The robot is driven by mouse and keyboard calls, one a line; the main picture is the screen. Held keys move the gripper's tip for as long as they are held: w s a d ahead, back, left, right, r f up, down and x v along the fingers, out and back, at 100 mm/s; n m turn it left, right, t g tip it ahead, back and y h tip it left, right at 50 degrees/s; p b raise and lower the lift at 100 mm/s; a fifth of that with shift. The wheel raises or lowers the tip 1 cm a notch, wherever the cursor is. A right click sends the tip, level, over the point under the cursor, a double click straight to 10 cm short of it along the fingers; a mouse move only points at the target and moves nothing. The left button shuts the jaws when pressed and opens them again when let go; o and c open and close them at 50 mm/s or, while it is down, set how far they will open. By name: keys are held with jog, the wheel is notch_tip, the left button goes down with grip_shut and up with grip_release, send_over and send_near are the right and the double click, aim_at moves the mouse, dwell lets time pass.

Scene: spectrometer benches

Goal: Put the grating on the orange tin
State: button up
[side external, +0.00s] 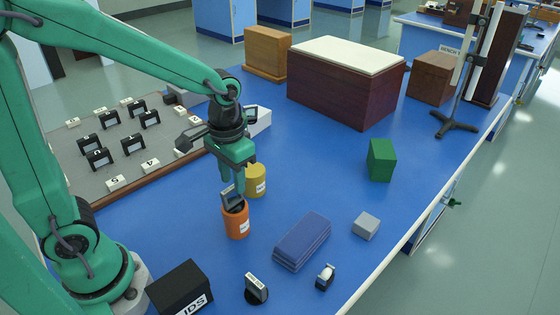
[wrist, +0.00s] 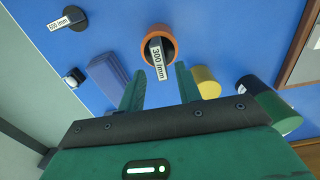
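A grating (side external: 231,197) with a dark frame and a white label stands on top of the orange tin (side external: 237,223). In the wrist view the grating's label (wrist: 158,60) reads 300 l/mm, and it sits inside the round outline of the orange tin (wrist: 146,34). My gripper (side external: 238,188) is just above and beside the grating. In the wrist view my gripper (wrist: 159,70) has its two fingers apart, with gaps between them and the grating. A second grating (side external: 256,287) stands on the blue bench; its label (wrist: 61,22) shows in the wrist view.
A yellow tin (side external: 256,182) stands close behind the orange tin. A black box (side external: 180,289) is at the front.

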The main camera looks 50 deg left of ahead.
aim_at(232, 187)
notch_tip(232, 187, up, 8)
dwell(0.4)
jog(key=shift+s, duration=0.1)
dwell(0.5)
jog(key=s+a+r+t, duration=0.2)
jog(key=s+a+t, duration=0.2)
jog(key=s, duration=0.4)
jog(key=shift+s+r+t, duration=0.15)
jog(key=shift+r+t, duration=0.15)
jog(key=shift+t, duration=0.5)
